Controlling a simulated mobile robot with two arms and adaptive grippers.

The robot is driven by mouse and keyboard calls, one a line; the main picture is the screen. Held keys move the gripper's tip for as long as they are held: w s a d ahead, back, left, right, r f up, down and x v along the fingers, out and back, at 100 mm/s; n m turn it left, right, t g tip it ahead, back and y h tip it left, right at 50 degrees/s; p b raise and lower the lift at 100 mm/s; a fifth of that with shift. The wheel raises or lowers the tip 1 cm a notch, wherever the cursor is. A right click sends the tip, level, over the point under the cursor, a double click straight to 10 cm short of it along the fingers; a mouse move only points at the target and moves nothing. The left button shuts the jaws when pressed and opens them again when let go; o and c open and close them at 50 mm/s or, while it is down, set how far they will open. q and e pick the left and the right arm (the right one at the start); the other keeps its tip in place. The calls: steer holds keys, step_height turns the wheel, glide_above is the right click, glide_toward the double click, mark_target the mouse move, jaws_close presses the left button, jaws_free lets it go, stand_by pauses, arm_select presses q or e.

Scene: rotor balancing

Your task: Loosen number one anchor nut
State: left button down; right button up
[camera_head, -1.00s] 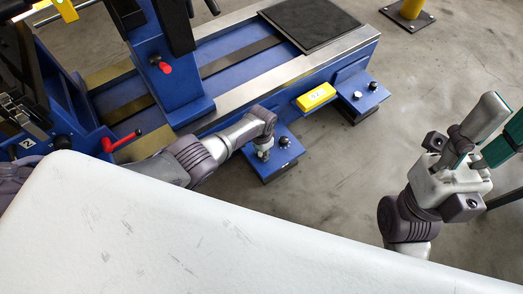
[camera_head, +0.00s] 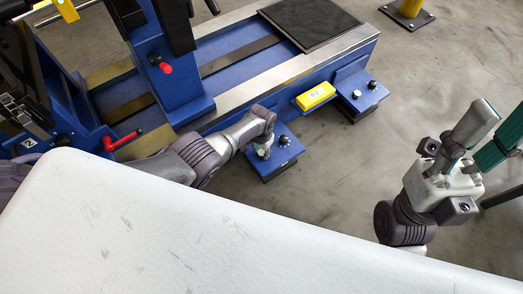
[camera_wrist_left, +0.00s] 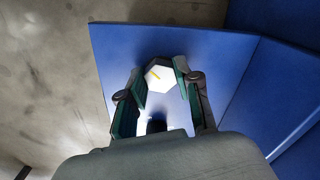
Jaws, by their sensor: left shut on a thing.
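A hexagonal anchor nut with a yellow line on its pale top (camera_wrist_left: 158,75) stands on a blue foot plate of the machine (camera_wrist_left: 115,55). My left gripper (camera_wrist_left: 160,92) is shut on this nut, with one green-padded finger on each side of it. In the head view my left gripper (camera_head: 264,150) points down at the near foot plate (camera_head: 275,164), and the nut there is mostly hidden by it. A dark bolt head (camera_head: 284,140) is beside it on the same plate. My right gripper (camera_head: 487,132) is open and empty, off to the right above the floor.
A yellow block (camera_head: 315,95) sits on a ledge of the blue machine bed. Red handles (camera_head: 108,143) are at the left. My white body covers the foreground.

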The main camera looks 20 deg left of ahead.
mark_target(261, 153)
arm_select(q)
steer(key=c, duration=0.8)
jaws_free()
steer(key=shift+s, duration=0.1)
steer(key=shift+r, duration=0.5)
step_height(261, 153, up, 11)
